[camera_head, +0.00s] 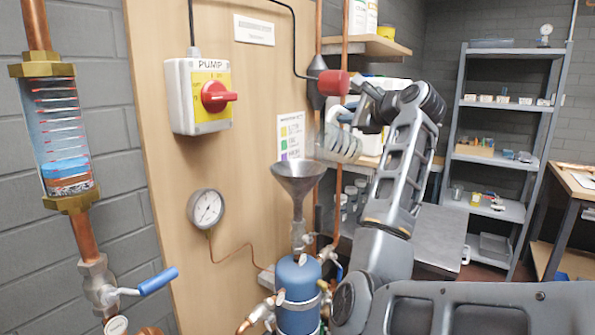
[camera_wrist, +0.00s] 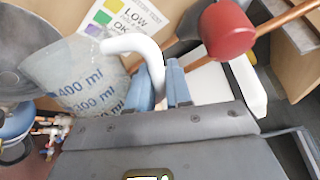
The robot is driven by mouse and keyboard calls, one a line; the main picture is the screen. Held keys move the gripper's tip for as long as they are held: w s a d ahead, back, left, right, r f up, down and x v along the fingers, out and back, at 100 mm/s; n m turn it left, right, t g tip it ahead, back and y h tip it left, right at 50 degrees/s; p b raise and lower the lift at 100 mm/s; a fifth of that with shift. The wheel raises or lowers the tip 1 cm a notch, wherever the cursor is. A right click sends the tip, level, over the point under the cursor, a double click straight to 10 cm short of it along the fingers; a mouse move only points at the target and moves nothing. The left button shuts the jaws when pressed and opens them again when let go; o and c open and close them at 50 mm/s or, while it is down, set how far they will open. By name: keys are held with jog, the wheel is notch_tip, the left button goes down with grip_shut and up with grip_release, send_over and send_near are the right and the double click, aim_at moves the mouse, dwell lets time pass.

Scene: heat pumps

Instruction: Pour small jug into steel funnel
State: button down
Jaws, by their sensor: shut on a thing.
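The small jug (camera_wrist: 78,88) is translucent, with blue marks such as 400 ml and 300 ml and a white handle (camera_wrist: 140,45). My gripper (camera_wrist: 162,84) is shut on that handle with its blue fingertips. In the head view the jug (camera_head: 341,146) looks faint, above and right of the steel funnel (camera_head: 298,178). My gripper (camera_head: 352,116) is just above it there. The funnel stands mouth up over a blue tank (camera_head: 298,288). In the wrist view the funnel (camera_wrist: 30,45) lies left of the jug, partly overlapped by it. I cannot tell what the jug contains.
A red-ended mallet-like thing (camera_head: 332,84) and copper pipes are close behind my gripper. A pressure gauge (camera_head: 206,208) and pump switch (camera_head: 200,96) are on the wooden board. Metal shelves (camera_head: 505,105) stand at the right. A sight glass (camera_head: 62,140) is at the left.

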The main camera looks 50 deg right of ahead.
jog(key=shift+s+d+f, duration=0.1)
jog(key=shift+d+f, duration=0.15)
jog(key=shift+d, duration=0.1)
jog(key=m+p, duration=0.1)
jog(key=d+m+p, duration=0.1)
jog(key=shift+s+d+f+p, duration=0.1)
jog(key=shift+s+d+p, duration=0.15)
jog(key=shift+s+p, duration=0.1)
jog(key=shift+s+d+f+m+t+y, duration=0.1)
jog(key=shift+d+f+m+t+y, duration=0.1)
jog(key=shift+f+m, duration=0.35)
jog(key=shift+d+f+m+t+y, duration=0.15)
jog(key=shift+f+m, duration=0.2)
jog(key=shift+f, duration=0.35)
jog(key=s+d+f+m+t+p, duration=0.1)
jog(key=d+f+m, duration=0.25)
jog(key=f, duration=0.25)
jog(key=s+d+f+m+t, duration=0.1)
jog(key=d+f+m, duration=0.2)
jog(key=f+m, duration=0.3)
jog(key=shift+n+g+y, duration=0.25)
jog(key=shift+n, duration=0.4)
jog(key=r, duration=0.4)
jog(key=shift+s+a+r, duration=0.2)
